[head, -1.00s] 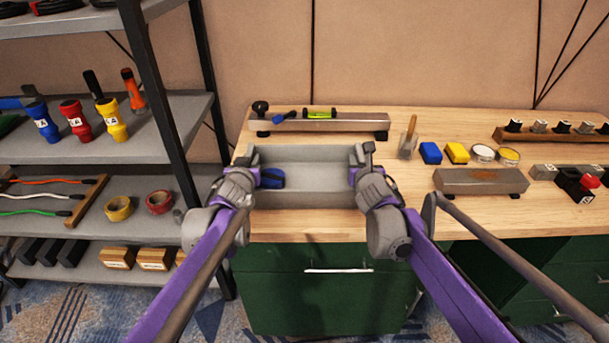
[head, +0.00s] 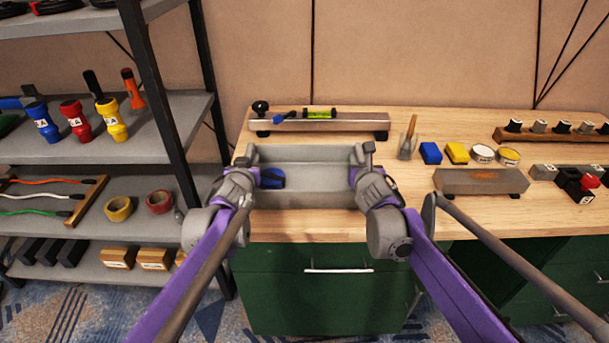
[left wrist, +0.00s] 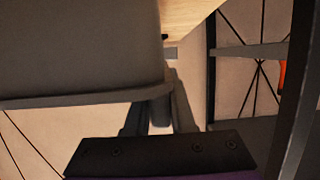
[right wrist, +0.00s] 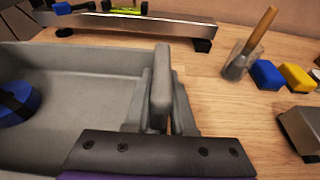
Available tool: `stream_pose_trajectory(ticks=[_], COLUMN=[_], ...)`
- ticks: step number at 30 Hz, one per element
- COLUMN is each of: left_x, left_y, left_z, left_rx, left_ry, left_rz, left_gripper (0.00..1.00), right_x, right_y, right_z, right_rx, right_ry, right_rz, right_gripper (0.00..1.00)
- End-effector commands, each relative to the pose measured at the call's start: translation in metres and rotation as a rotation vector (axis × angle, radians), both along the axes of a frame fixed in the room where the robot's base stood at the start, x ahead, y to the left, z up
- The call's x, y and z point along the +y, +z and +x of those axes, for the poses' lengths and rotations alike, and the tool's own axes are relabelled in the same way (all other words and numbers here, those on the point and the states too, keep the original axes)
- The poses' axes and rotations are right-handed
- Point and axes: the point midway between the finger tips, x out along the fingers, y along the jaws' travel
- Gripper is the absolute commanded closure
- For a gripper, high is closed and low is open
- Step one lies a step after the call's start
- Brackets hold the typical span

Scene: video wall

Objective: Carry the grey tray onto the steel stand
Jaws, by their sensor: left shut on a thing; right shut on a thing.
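The grey tray (head: 312,154) is level at the front left of the wooden workbench, with a blue and black item (head: 271,177) inside at its left end. My left gripper (head: 246,166) is shut on the tray's left end wall. My right gripper (head: 361,162) is shut on its right end wall, also seen in the right wrist view (right wrist: 161,112). I cannot tell whether the tray touches the bench. A long steel stand (head: 350,123) on dark feet lies behind the tray. A shorter grey block (head: 455,181) with a rusty patch lies to the right.
A metal shelf (head: 164,130) borders the bench on the left. Bare wood lies right of the tray.

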Motion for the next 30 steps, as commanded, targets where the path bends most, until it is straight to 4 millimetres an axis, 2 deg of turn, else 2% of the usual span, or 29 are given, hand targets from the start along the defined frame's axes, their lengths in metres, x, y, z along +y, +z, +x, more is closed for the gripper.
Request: stream_pose_trajectory(ticks=[20,26,30], left_x=[0.000,0.000,0.000], left_y=[0.002,0.015,0.034], left_z=[0.000,-0.002,-0.004], left_rx=[-0.001,-0.005,-0.011], left_ry=[-0.001,-0.001,-0.001], left_rz=[0.000,0.000,0.000], left_gripper=[1.00,1.00,1.00], right_x=[0.000,0.000,0.000], right_y=[0.002,0.015,0.034], right_z=[0.000,-0.002,-0.004], right_rx=[-0.001,-0.005,-0.011], right_ry=[0.000,0.000,0.001], right_rz=[0.000,0.000,0.000], right_gripper=[1.00,1.00,1.00])
